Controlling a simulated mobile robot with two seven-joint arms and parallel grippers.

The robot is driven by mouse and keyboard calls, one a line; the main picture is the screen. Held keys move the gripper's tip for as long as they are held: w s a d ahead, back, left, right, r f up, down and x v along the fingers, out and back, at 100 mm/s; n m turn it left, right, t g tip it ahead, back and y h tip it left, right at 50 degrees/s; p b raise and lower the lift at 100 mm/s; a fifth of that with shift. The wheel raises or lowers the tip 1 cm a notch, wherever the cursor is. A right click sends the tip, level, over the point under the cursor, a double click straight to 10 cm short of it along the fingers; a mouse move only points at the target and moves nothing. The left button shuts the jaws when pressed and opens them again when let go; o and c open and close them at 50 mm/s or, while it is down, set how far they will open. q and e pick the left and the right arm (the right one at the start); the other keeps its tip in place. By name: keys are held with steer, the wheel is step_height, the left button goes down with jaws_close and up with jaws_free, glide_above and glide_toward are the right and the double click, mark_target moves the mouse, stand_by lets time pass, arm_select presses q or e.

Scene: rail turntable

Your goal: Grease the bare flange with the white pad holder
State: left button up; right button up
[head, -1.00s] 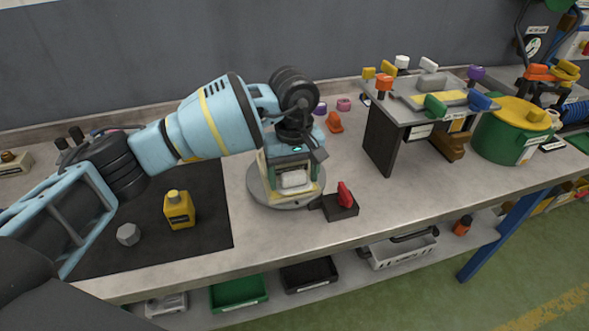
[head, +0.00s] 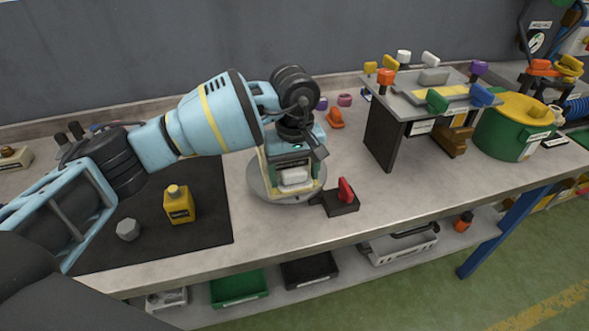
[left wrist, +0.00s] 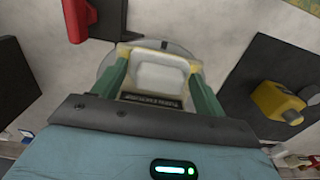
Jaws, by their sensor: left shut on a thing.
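My left gripper (left wrist: 160,82) points down over the round grey turntable (head: 262,186). Its green fingers (left wrist: 205,92) are shut on a pale block (left wrist: 160,77) on the turntable, which also shows in the head view (head: 295,176). A dark label lies between the fingers. The gripper hides much of the turntable, and I cannot make out a bare flange. Pad holders with coloured knobs stand on a rack (head: 383,140) to the right. Two whitish knobs (head: 404,56) and (head: 430,58) are at its back; I cannot tell which is the white pad holder. My right gripper is not in view.
A red-handled black block (head: 342,203) sits at the turntable's front right edge. A yellow bottle (head: 179,205) and a grey nut-like piece (head: 128,229) are on the dark mat (head: 205,232). A green pot (head: 500,138) stands right of the rack. Bench space before the rack is clear.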

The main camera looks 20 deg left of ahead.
arm_select(q)
steer(key=shift+s+a, duration=0.1)
steer(key=shift+a, duration=0.05)
steer(key=shift+s+a+p, duration=0.3)
steer(key=shift+s+a, duration=0.15)
steer(key=shift+a, duration=0.25)
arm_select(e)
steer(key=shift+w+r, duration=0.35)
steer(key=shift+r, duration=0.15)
arm_select(q)
steer(key=shift+s+a, duration=0.1)
steer(key=shift+s+a, duration=0.5)
steer(key=shift+a, duration=0.25)
steer(key=shift+f, duration=0.1)
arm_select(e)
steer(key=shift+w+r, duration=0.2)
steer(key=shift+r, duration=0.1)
arm_select(q)
steer(key=shift+d, duration=0.1)
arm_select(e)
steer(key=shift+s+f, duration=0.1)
arm_select(q)
steer(key=shift+w+d+f, duration=0.2)
steer(key=shift+w+d, duration=0.2)
steer(key=shift+d, duration=0.15)
steer(key=shift+w+d, duration=0.15)
steer(key=shift+d, duration=0.05)
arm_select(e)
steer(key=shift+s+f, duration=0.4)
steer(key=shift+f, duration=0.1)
